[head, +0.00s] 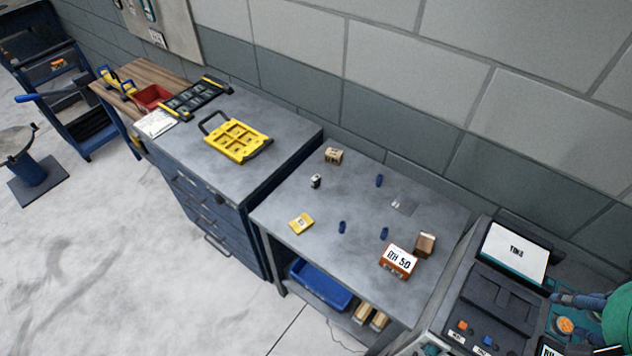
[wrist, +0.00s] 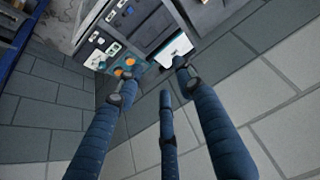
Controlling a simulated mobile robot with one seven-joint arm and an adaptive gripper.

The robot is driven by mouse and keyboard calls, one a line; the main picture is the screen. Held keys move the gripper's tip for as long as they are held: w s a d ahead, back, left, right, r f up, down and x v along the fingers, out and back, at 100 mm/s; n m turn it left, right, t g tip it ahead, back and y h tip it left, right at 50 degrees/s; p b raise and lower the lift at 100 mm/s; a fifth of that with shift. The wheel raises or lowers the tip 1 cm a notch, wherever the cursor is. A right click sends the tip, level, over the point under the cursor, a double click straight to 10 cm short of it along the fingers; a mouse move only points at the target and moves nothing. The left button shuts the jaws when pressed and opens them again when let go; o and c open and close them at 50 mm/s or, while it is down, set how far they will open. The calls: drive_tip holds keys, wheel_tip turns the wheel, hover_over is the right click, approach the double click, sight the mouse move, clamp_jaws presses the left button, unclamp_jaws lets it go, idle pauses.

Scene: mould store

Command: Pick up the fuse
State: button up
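No item is clearly readable as the fuse at this size. On the grey metal table (head: 275,215) in the head view, a small black-and-white upright piece (head: 316,181) stands toward the left, and three small dark blue cylinders (head: 342,227) (head: 379,180) (head: 384,233) stand apart from each other. I cannot tell whether one of these is the fuse. My gripper (wrist: 152,84) has blue fingers spread wide, with nothing between them in the wrist view. Part of it shows at the head view's right edge (head: 578,300), away from the tabletop items.
The table also holds a yellow box (head: 301,223), a tan block (head: 333,155), a labelled brown box (head: 398,262), a smaller brown box (head: 425,244) and a flat grey plate (head: 404,206). A drawer cabinet (head: 215,205) adjoins on the left, and a machine (head: 500,295) on the right.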

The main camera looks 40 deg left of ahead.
drive_tip(key=w+a+f+n+g+y, duration=0.1)
drive_tip(key=w+a+f+n+y, duration=0.3)
drive_tip(key=w+a, duration=0.85)
drive_tip(key=w+a+f+n+g, duration=0.1)
drive_tip(key=w+a+n, duration=0.4)
drive_tip(key=w+a, duration=0.7)
drive_tip(key=a+f+n+g, duration=0.1)
drive_tip(key=a+f+n, duration=0.1)
drive_tip(key=a+f, duration=0.5)
drive_tip(key=s+a+f+n+g, duration=0.1)
drive_tip(key=a+f, duration=0.7)
drive_tip(key=a, duration=0.8)
drive_tip(key=s+a+f+n+g, duration=0.1)
drive_tip(key=a+f+n, duration=0.3)
drive_tip(key=a+f, duration=0.4)
drive_tip(key=a, duration=0.3)
drive_tip(key=shift+a+p, duration=0.3)
drive_tip(key=shift+a, duration=0.1)
drive_tip(key=shift+f+y, duration=0.15)
drive_tip(key=shift+y, duration=0.15)
approach(318, 179)
drive_tip(key=x, duration=0.4)
drive_tip(key=shift+a+f+b, duration=0.1)
drive_tip(key=shift+f+b, duration=0.2)
drive_tip(key=shift+b, duration=0.1)
drive_tip(key=shift+a+f, duration=0.15)
drive_tip(key=shift+f, duration=0.1)
drive_tip(key=shift+f, duration=0.15)
